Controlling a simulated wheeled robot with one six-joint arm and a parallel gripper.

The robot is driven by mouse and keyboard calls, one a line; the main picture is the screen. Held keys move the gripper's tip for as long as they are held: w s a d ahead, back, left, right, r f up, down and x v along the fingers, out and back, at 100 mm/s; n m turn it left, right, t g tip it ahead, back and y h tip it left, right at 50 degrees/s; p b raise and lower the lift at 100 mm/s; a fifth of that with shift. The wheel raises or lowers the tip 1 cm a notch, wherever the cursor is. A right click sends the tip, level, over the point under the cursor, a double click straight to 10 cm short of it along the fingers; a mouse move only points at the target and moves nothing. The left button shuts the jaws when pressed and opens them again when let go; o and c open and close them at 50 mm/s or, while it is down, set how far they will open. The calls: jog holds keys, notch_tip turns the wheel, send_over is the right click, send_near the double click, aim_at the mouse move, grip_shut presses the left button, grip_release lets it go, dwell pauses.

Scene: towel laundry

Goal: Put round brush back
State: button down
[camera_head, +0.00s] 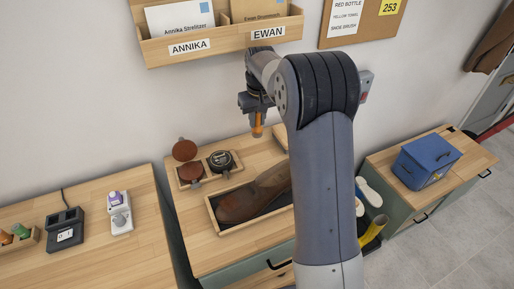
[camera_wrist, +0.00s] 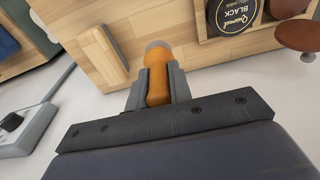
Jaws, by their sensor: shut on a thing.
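My gripper (camera_head: 257,113) is shut on an orange, roughly cylindrical thing (camera_head: 257,129) and holds it above the middle cabinet, near the wall. In the wrist view the two fingers (camera_wrist: 158,78) clasp its orange body (camera_wrist: 158,90), and a grey end sticks out past the fingertips. I cannot tell whether this is the round brush. A brown, round-headed thing (camera_head: 185,149) stands at the back left of a small wooden tray (camera_head: 205,182). Another brown round thing (camera_head: 190,171) lies in that tray, beside a black round tin (camera_head: 220,160).
A long tray (camera_head: 226,228) holds a brown shoe (camera_head: 245,203). A wooden block (camera_wrist: 101,47) shows in the wrist view. Wall pockets (camera_head: 215,40) hang above. A blue box (camera_head: 425,160) stands on the right cabinet. The left tabletop (camera_head: 90,268) is bare in front.

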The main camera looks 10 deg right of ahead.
aim_at(259, 118)
notch_tip(259, 118, down, 9)
jog(key=shift+r+p, duration=0.1)
jog(key=shift+p, duration=0.7)
jog(key=shift+f, duration=0.25)
jog(key=c, duration=1.3)
grip_release()
jog(key=shift+r, duration=0.1)
jog(key=r, duration=0.4)
jog(key=s+r+b, duration=0.1)
jog(key=r, duration=0.7)
jog(key=shift+s+d+r+b, duration=0.1)
jog(key=shift+s+r+b, duration=0.1)
jog(key=shift+b, duration=0.2)
